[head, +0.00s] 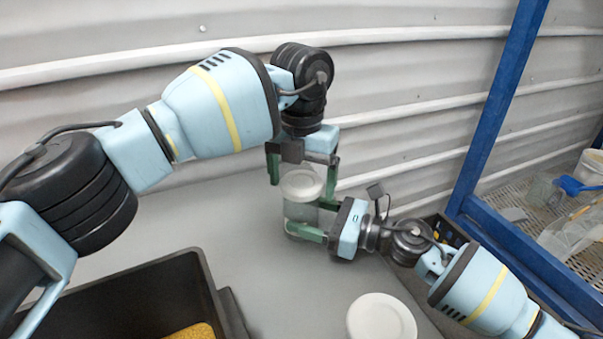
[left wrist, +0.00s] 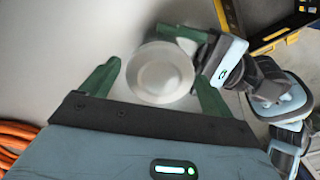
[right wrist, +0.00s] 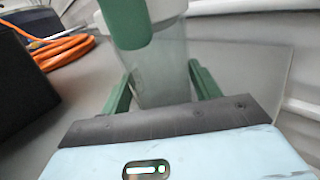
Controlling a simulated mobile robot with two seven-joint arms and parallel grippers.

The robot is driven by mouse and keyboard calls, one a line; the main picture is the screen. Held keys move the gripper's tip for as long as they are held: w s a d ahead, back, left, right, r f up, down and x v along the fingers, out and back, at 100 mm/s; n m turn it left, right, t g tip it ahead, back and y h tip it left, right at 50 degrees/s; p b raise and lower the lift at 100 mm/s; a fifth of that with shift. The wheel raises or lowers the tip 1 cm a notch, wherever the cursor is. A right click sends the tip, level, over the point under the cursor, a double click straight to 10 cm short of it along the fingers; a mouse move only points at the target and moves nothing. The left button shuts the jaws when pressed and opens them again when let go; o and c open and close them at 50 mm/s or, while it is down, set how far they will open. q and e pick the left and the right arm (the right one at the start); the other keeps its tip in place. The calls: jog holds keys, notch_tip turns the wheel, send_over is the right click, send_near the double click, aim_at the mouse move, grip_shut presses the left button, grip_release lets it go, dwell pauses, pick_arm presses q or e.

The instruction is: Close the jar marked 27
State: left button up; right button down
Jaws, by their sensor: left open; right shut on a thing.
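A clear jar (head: 301,212) stands on the grey table with a white round lid (head: 301,184) at its top; whether the lid is seated cannot be told. No number is readable. My right gripper (head: 306,221) is shut around the jar's body from the right; the jar also shows between its fingers in the right wrist view (right wrist: 165,82). My left gripper (head: 302,180) is above the jar, open, with one finger on either side of the lid. The lid shows between its fingers in the left wrist view (left wrist: 160,75). Contact cannot be told.
A white disc (head: 381,318) lies on the table (head: 245,225) at the front right. A black bin (head: 140,291) with something yellow inside is at lower left. A blue post (head: 497,100) and a mesh shelf with clear vessels stand at right. Orange cable (right wrist: 65,50) lies beyond.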

pick_arm(q)
jog(key=shift+c, duration=0.2)
jog(key=c, duration=1)
jog(key=o, duration=1.2)
notch_tip(320, 180, up, 12)
pick_arm(e)
jog(key=shift+c, duration=1.3)
grip_release()
